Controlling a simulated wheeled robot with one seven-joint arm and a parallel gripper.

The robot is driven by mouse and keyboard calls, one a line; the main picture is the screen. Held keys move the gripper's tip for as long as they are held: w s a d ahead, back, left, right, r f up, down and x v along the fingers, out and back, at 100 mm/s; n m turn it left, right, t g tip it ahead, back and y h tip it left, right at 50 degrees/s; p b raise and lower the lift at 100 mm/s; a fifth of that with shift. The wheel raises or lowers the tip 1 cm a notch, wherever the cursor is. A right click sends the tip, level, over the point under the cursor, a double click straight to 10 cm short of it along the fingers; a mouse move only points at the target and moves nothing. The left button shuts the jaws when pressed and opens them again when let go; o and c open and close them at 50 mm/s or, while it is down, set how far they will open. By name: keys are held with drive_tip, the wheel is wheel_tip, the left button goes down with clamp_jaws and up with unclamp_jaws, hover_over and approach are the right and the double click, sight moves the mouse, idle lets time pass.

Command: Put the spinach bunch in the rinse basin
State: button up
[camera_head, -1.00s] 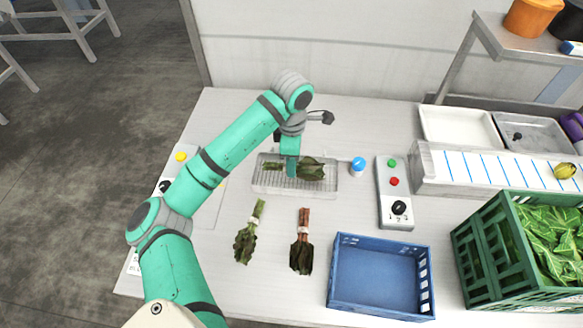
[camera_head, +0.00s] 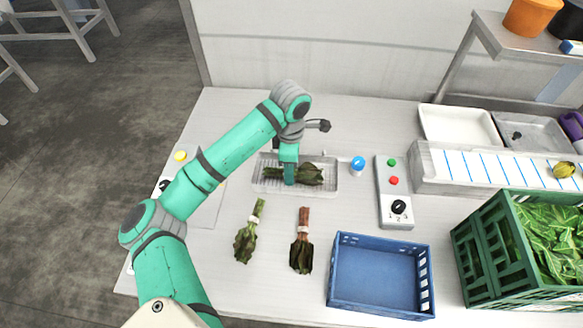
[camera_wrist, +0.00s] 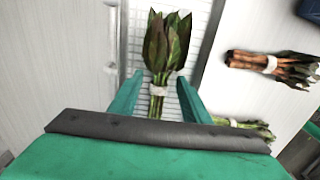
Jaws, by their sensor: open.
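A leafy dark green bunch with pale green stems and a white band, which I take for the spinach bunch (camera_head: 310,174), lies on its side over the wire grid of the shallow metal rinse basin (camera_head: 332,188). My gripper (camera_head: 290,182) is directly above its banded part, pointing down. In the wrist view the open fingers (camera_wrist: 160,88) stand on either side of the bunch (camera_wrist: 166,45), around the band, with leaves pointing away. The basin's grid (camera_wrist: 198,30) shows beneath it. Exact finger contact cannot be told.
Two other bunches, one green-stemmed (camera_head: 248,235) and one brown-stemmed (camera_head: 302,240), lie in front of the basin.

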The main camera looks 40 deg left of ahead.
drive_tip(key=shift+r, duration=0.1)
wheel_tip(320, 180, up, 12)
idle(0.5)
drive_tip(key=shift+w+d, duration=0.1)
idle(0.4)
